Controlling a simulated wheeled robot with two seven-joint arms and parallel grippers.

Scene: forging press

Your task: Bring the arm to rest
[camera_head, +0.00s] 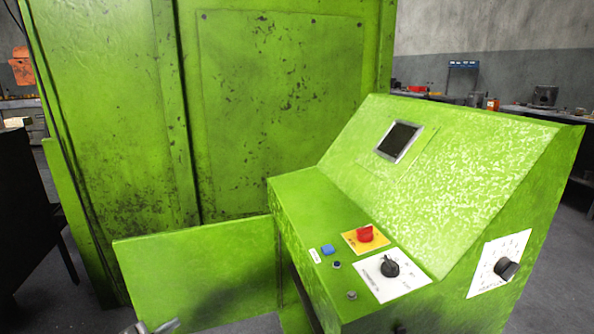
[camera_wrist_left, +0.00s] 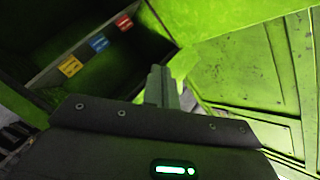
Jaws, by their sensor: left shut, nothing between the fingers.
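My left gripper (camera_head: 150,327) shows only as a small grey tip at the bottom edge of the head view, in front of a low green panel. In the left wrist view its fingers (camera_wrist_left: 160,88) are together, with nothing between them. Green machine surfaces lie beyond the fingers there, and I cannot tell the exact distance to them. My right gripper is in neither view.
A green control console (camera_head: 440,170) stands at the right, with a red knob (camera_head: 365,233), a black dial (camera_head: 389,267) and a screen (camera_head: 398,141). The tall green press (camera_head: 270,110) fills the back. A low green panel (camera_head: 200,270) joins them. Workbenches stand far behind.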

